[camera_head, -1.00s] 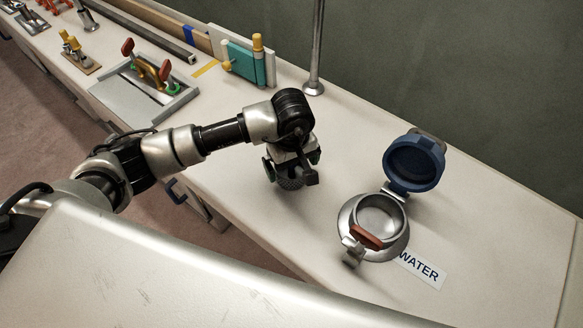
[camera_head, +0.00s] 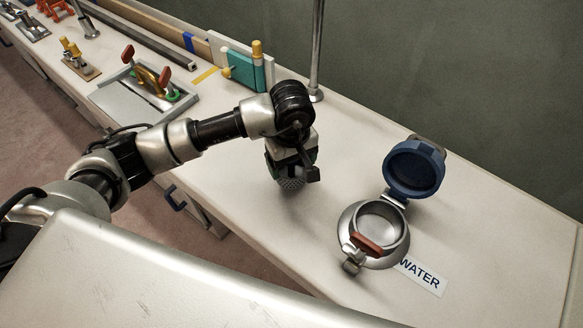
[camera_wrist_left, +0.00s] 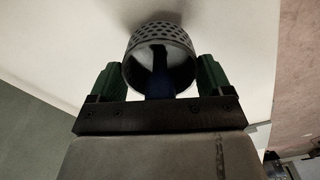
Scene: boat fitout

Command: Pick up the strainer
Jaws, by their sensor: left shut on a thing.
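The strainer (camera_head: 291,183) is a small grey perforated cup below my left gripper (camera_head: 292,168) in the head view. In the left wrist view the strainer (camera_wrist_left: 160,55) sits between the two green fingers of my left gripper (camera_wrist_left: 160,80), with a dark blue part inside it. The left gripper is shut on the strainer. I cannot tell exactly how far it is above the countertop. My right gripper is not in view.
An open metal filler (camera_head: 372,252) with a raised blue lid (camera_head: 414,170) and a red handle stands to the right, beside a WATER label (camera_head: 421,275). A metal post (camera_head: 317,50) stands behind. The countertop between gripper and filler is clear.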

